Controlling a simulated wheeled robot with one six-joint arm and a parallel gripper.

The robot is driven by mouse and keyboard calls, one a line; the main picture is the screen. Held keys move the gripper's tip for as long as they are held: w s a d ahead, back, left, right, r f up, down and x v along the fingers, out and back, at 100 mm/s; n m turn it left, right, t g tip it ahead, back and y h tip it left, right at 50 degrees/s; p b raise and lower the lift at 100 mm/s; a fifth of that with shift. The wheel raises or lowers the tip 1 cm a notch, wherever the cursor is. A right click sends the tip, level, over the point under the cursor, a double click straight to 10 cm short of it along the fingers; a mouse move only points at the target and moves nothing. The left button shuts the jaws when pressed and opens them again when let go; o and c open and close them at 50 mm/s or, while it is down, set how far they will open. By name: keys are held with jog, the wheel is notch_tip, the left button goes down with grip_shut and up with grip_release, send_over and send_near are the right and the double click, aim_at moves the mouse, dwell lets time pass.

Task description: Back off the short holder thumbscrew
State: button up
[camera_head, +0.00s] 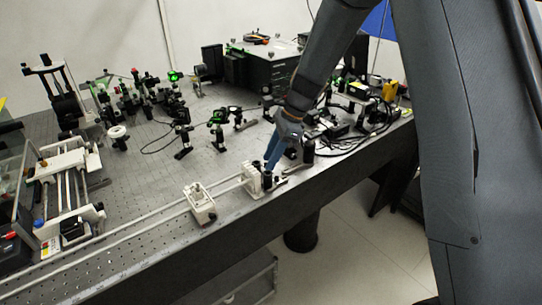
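My gripper (270,165) reaches down from the upper right to the front edge of the bench. Its blue fingers point down at a small white holder (251,182) with a dark part (267,181) at its right side. The fingertips overlap the top of this dark part in the picture; I cannot tell whether they touch it. The fingers look close together, but their gap is not clear. The short holder thumbscrew is too small to make out, or hidden by the fingers. A second white holder (200,203) sits to the left along the same pale rail (150,215).
The perforated optical bench (130,180) carries several black post mounts (182,140) behind. A dark post (308,152) stands just right of my gripper. A white rail stage (70,185) stands at left. Cables (350,140) lie at right. The front bench edge drops to the floor.

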grip_shut()
jog(key=shift+s+t+b, duration=0.1)
jog(key=shift+t+b, duration=0.2)
jog(key=shift+b, duration=0.2)
jog(key=shift+s+f+t+b, duration=0.15)
jog(key=shift+t+b, duration=0.45)
jog(key=shift+b, duration=0.4)
jog(key=t+b, duration=0.1)
jog(key=b, duration=0.3)
jog(key=shift+s+f+n, duration=0.15)
jog(key=shift+n, duration=0.25)
jog(key=t+b, duration=0.1)
jog(key=b, duration=0.4)
jog(key=t+b, duration=0.2)
jog(key=b, duration=0.4)
jog(key=shift+s+f+n+y, duration=0.2)
jog(key=shift+s+n+y, duration=0.1)
jog(key=shift+y, duration=0.1)
jog(key=t+b, duration=0.1)
jog(key=b, duration=0.3)
jog(key=shift+s+r+b, duration=0.15)
jog(key=shift+s+b, duration=0.05)
jog(key=shift+b, duration=0.2)
